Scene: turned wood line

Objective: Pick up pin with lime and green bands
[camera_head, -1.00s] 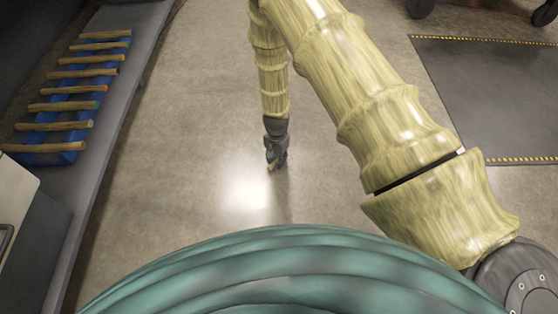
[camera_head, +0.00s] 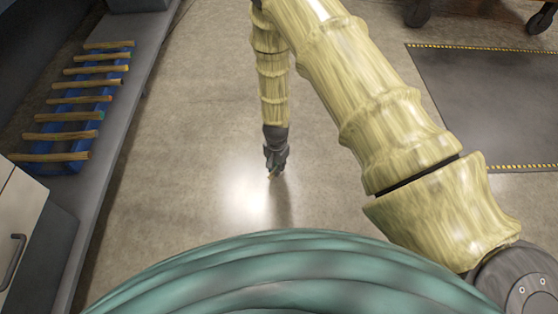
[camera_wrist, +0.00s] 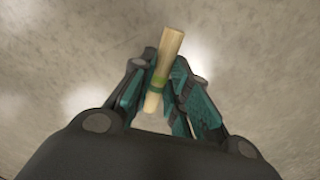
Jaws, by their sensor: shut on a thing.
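My gripper (camera_wrist: 160,85) is shut on a pale wooden pin (camera_wrist: 169,48) in the wrist view. A green band shows on the pin between the fingers, with a lighter lime edge. The pin's far end sticks out past the fingertips, slightly tilted, above the bare floor. In the head view my gripper (camera_head: 273,172) hangs low over the floor in the middle, and only a small tip of the pin shows there.
At the left, a blue rack (camera_head: 68,127) with several wooden pins lying across it stands on a long grey bench (camera_head: 112,121). A dark mat (camera_head: 490,105) with striped edges lies at the right. The floor between is clear.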

